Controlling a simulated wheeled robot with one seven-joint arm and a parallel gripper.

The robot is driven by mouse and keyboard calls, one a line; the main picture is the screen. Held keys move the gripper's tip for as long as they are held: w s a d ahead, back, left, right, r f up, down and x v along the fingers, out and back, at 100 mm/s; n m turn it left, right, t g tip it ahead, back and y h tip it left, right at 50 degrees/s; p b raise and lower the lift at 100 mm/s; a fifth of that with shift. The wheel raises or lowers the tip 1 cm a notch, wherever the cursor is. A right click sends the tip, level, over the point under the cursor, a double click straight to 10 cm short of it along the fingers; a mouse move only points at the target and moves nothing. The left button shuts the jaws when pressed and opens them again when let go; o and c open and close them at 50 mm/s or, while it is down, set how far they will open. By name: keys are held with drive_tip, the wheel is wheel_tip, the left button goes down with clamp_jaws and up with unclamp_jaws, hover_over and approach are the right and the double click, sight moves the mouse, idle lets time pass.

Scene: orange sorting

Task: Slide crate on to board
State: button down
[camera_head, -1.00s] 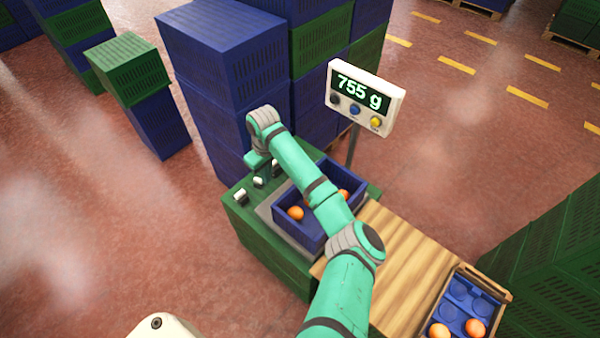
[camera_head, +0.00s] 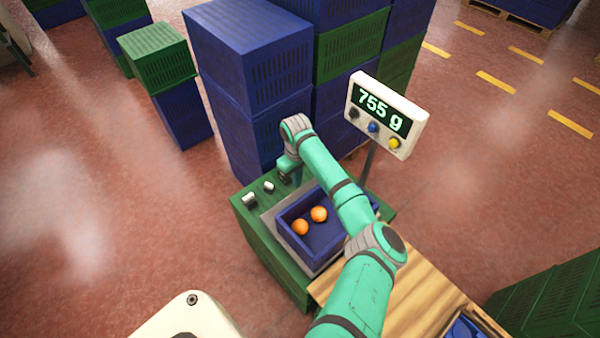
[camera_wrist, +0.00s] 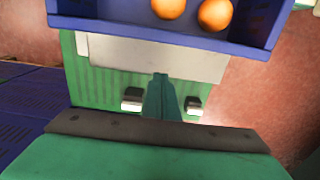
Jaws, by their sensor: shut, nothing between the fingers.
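The blue crate (camera_head: 288,236) rests on the grey plate of a scale on a green base. Two oranges (camera_head: 310,220) lie inside near its left end; my arm hides its right part. The wooden board (camera_head: 390,305) lies to the right of the green base, partly behind my arm. My gripper (camera_wrist: 161,82) is shut and empty in the wrist view, low between two pale knobs. The crate (camera_wrist: 165,36) lies ahead of the fingertips, with a strip of plate between. In the head view, my gripper hangs at the crate's far-left side, mostly hidden.
Tall blue crate stacks (camera_head: 250,60) rise close behind my gripper. A blue tray (camera_head: 466,333) shows at the board's near right end. Open floor lies at left.

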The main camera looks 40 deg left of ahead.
wheel_tip(320, 180, down, 3)
drive_tip(key=shift+w+d, duration=0.3)
drive_tip(key=shift+d, duration=1.85)
drive_tip(key=shift+f, duration=0.1)
